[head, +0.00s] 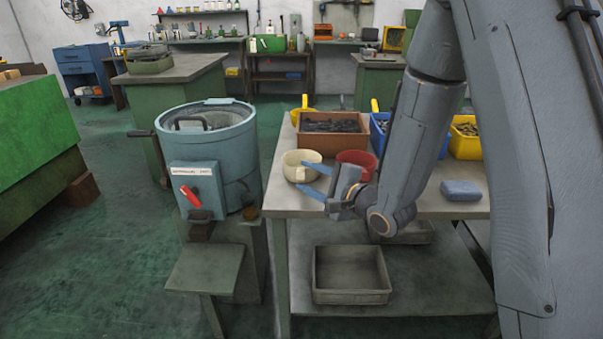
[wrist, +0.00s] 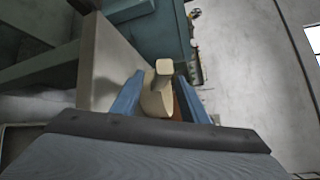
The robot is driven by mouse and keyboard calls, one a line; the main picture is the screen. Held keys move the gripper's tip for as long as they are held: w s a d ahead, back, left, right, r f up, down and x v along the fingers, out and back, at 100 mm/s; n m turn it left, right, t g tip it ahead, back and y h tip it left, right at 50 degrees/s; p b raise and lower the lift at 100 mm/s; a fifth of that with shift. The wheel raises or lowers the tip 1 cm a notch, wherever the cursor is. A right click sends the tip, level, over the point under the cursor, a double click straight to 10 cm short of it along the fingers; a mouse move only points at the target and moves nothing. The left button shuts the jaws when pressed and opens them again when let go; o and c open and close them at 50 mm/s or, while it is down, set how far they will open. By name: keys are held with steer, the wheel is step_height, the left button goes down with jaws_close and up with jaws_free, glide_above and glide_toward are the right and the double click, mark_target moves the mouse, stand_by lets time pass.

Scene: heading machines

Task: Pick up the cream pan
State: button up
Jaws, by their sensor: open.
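The cream pan (head: 291,166) sits upright on the left part of the table (head: 283,203), near its left edge. My gripper (head: 304,177), with two blue fingers, is open and reaches in from the right at the pan's near side. In the wrist view the cream pan (wrist: 155,101) and its blocky handle (wrist: 164,67) show between the two fingers. The fingers appear apart from the pan, though the exact distance is hard to tell. One finger overlaps part of the pan in the head view.
A red pan (head: 357,160) stands right of the cream one. Behind are a brown bin (head: 331,143) of dark parts, a blue bin (head: 378,138) and a yellow bin (head: 465,147). A blue-grey block (head: 461,190) lies at right. A blue-grey drum machine (head: 207,150) stands left of the table.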

mark_target(293, 171)
steer(key=x, duration=0.7)
steer(key=shift+a+r, duration=0.1)
steer(key=shift+a, duration=0.1)
jaws_close()
